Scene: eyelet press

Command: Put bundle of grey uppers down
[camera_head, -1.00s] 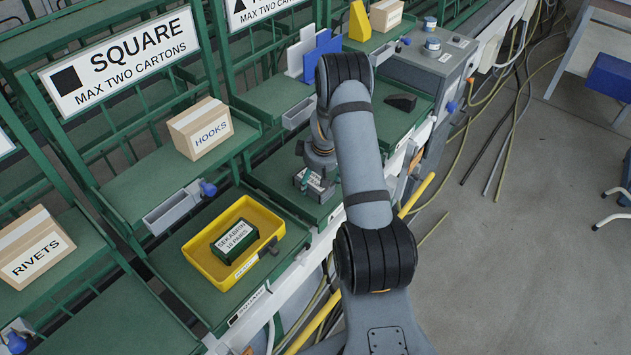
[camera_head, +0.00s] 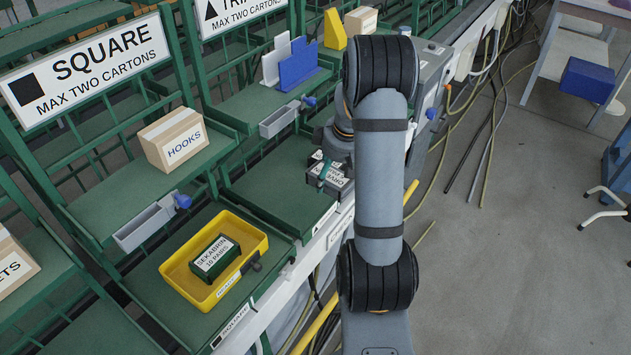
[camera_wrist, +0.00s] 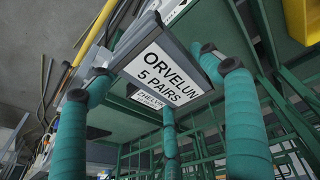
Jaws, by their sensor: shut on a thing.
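The bundle of grey uppers (camera_wrist: 196,48) fills the upper middle of the wrist view, with a white label reading "ORVELUN 5 PAIRS". A second, partly hidden label shows behind it. The teal fingers of my gripper (camera_wrist: 163,78) are around the bundle and shut on it. In the head view, the bundle (camera_head: 338,179) and my gripper (camera_head: 325,170) are over or at the front part of a green shelf (camera_head: 270,190), partly hidden by my arm. I cannot tell whether the bundle touches the shelf.
A yellow tray (camera_head: 183,271) on the shelf to the left holds a green "SEKABRIN 10 PAIRS" bundle (camera_head: 216,257). A "HOOKS" carton (camera_head: 173,140) stands on the upper shelf below the "SQUARE" sign (camera_head: 88,68). The green shelf left of my gripper has clear room.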

